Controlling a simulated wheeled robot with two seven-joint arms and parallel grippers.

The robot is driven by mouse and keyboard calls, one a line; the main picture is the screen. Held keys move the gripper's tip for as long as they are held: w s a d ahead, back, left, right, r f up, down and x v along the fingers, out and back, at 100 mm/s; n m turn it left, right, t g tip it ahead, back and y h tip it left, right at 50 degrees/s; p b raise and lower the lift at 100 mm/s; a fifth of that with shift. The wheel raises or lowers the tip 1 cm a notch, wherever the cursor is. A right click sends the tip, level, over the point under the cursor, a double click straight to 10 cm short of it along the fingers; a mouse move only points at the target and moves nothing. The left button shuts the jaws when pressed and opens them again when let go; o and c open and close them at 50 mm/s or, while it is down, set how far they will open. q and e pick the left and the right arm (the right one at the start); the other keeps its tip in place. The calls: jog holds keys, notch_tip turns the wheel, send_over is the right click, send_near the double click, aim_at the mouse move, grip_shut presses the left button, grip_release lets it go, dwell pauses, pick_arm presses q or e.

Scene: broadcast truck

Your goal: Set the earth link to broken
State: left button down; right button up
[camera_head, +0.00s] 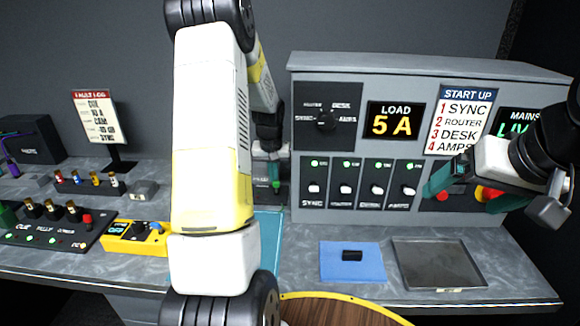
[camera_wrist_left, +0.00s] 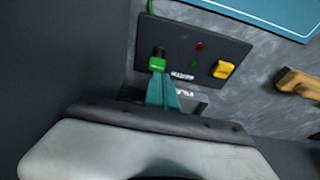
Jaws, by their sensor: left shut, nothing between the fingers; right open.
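My left gripper (camera_wrist_left: 163,90) is shut and empty, its teal fingertips at or just beside a small green-tipped part (camera_wrist_left: 157,64) on a black panel (camera_wrist_left: 205,42). I cannot tell whether they touch it. This green part seems to be the earth link; the panel's label is too blurred to read. In the head view, the left gripper (camera_head: 275,184) is low beside the grey console, partly hidden by my left arm, which also covers much of the panel. My right gripper (camera_head: 472,190) is open in front of the console's right end, fingers apart.
The black panel also carries a yellow switch (camera_wrist_left: 223,69) and a red light (camera_wrist_left: 199,46). The grey console (camera_head: 345,219) has several switches and a "LOAD 5 A" display (camera_head: 395,121). A blue mat (camera_head: 340,272) and metal tray (camera_head: 440,279) lie in front. A yellow box (camera_head: 135,238) stands left.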

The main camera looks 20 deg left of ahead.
pick_arm(q)
jog(key=shift+s+d, duration=0.1)
jog(key=shift+s, duration=0.25)
jog(key=shift+r, duration=0.2)
jog(key=shift+r, duration=0.7)
